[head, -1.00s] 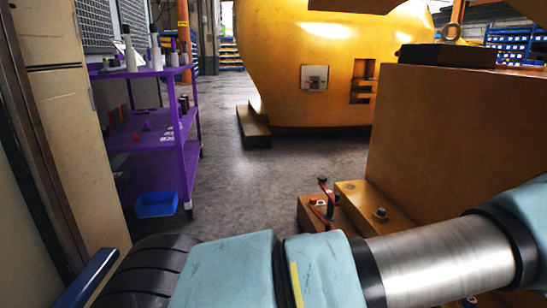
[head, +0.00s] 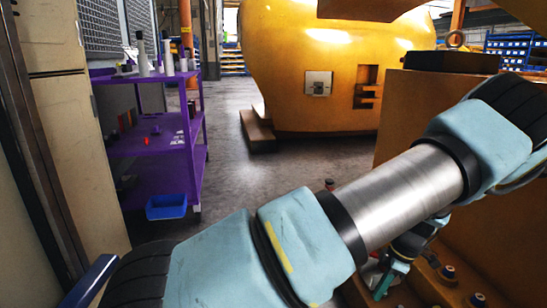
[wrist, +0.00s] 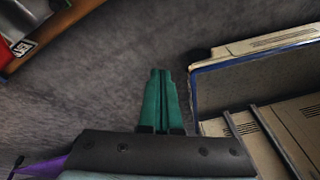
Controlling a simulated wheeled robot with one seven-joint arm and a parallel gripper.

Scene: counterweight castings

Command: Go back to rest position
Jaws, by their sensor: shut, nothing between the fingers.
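My gripper shows in the wrist view with its two green fingers (wrist: 161,75) together, nothing between them, above grey floor. In the head view my gripper (head: 384,284) is small and partly hidden below my arm. It hangs down in front of the brown casting (head: 395,125) at the right. My arm's blue-grey links and silver tube cross the lower part of the head view, rising to the right.
A purple shelf cart (head: 168,138) with bottles and a blue bin (head: 166,207) stands at the left, beside a beige cabinet (head: 75,130). A big yellow casting (head: 290,90) stands behind. Grey floor (head: 232,180) between them is clear.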

